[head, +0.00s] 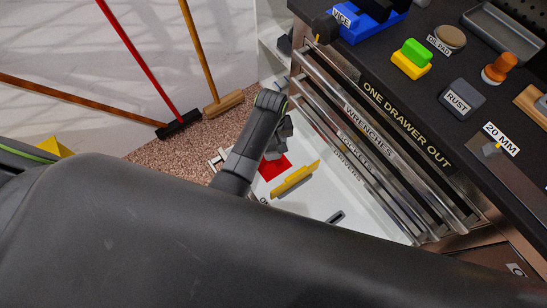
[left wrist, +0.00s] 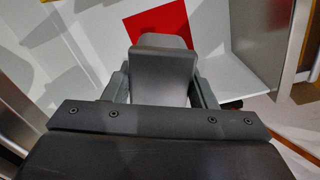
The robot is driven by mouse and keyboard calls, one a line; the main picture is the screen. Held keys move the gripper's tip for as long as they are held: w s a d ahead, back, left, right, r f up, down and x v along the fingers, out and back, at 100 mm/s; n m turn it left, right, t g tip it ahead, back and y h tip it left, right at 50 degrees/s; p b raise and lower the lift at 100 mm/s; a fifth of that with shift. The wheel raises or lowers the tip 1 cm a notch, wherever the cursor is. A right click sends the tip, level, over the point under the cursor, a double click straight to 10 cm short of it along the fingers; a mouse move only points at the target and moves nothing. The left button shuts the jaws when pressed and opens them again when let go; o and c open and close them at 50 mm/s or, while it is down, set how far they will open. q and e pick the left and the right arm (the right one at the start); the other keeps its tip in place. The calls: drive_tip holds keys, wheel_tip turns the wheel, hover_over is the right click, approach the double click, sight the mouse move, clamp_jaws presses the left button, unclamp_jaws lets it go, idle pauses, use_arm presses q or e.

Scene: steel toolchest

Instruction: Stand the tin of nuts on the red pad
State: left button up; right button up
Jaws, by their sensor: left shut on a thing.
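My left gripper (head: 276,146) reaches down over the open white drawer (head: 310,204) and is shut on a grey tin, taken to be the tin of nuts. In the left wrist view the grey tin (left wrist: 164,75) stands between the fingers of my left gripper (left wrist: 163,88). No label shows on it. The red pad (head: 274,167) lies on the drawer floor, partly hidden by my arm. In the left wrist view the red pad (left wrist: 157,20) shows just beyond the tin. Whether the tin touches the pad cannot be told. My right gripper is out of view.
A yellow object (head: 295,180) lies beside the pad, and a small dark object (head: 336,217) lies further right. The steel chest's drawer fronts (head: 362,150) border the drawer on the right. The worktop (head: 440,105) holds several items.

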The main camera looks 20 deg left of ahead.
use_arm(q)
wheel_tip(320, 180, down, 5)
drive_tip(key=shift+s+r+b, duration=0.1)
drive_tip(key=shift+r+b, duration=0.05)
drive_tip(key=shift+b, duration=0.3)
wheel_tip(320, 180, down, 4)
drive_tip(key=shift+r+b, duration=0.1)
drive_tip(key=shift+b, duration=0.55)
drive_tip(key=shift+f, duration=0.3)
drive_tip(key=o, duration=1.3)
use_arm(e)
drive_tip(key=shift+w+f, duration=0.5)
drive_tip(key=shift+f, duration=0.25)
